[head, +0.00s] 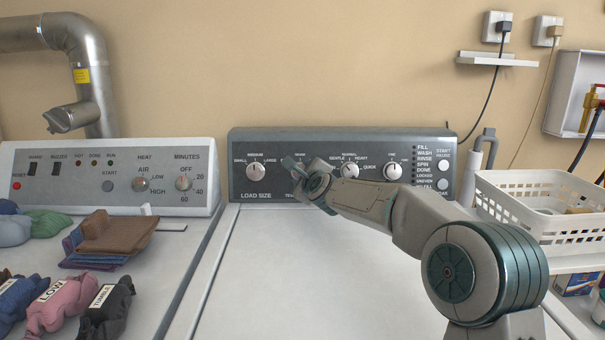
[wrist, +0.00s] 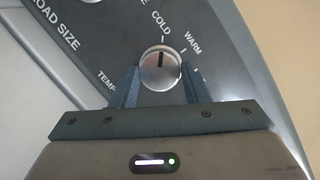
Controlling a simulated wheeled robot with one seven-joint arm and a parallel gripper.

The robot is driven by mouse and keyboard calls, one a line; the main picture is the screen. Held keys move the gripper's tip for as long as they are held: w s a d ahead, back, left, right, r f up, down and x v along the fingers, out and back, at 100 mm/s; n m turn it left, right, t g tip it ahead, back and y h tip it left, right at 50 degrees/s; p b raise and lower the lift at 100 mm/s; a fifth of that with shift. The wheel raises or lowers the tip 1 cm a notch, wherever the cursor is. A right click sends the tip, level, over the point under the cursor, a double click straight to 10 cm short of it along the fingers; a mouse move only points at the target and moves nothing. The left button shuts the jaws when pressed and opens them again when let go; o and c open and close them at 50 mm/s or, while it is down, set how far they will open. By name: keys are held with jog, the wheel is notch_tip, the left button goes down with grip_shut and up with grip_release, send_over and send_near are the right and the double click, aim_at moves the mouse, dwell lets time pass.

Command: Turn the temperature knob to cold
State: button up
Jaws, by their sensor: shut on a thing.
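The temperature knob (wrist: 160,69) is a round silver dial with a dark pointer line. In the wrist view its line points up the picture, toward the word COLD; WARM is printed to the right of that. The fingers of my gripper (wrist: 160,78) stand on either side of the knob and are shut on it. In the head view my gripper (head: 298,168) is at the washer's control panel (head: 330,136), second dial position from the left, and hides the knob there. Part of the TEMP lettering is covered by a finger in the wrist view.
The washer lid (head: 300,270) is clear. A dryer panel (head: 100,160) with cloths (head: 115,235) is at left, a white basket (head: 540,205) at right.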

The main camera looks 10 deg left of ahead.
jog(key=shift+n, duration=0.5)
jog(key=o, duration=1)
jog(key=shift+c, duration=0.2)
jog(key=shift+s, duration=0.1)
jog(key=b+v, duration=0.4)
jog(key=v, duration=0.9)
jog(key=shift+s+d+b, duration=0.15)
jog(key=shift+s+b, duration=0.05)
jog(key=shift+b, duration=0.15)
jog(key=shift+r, duration=0.1)
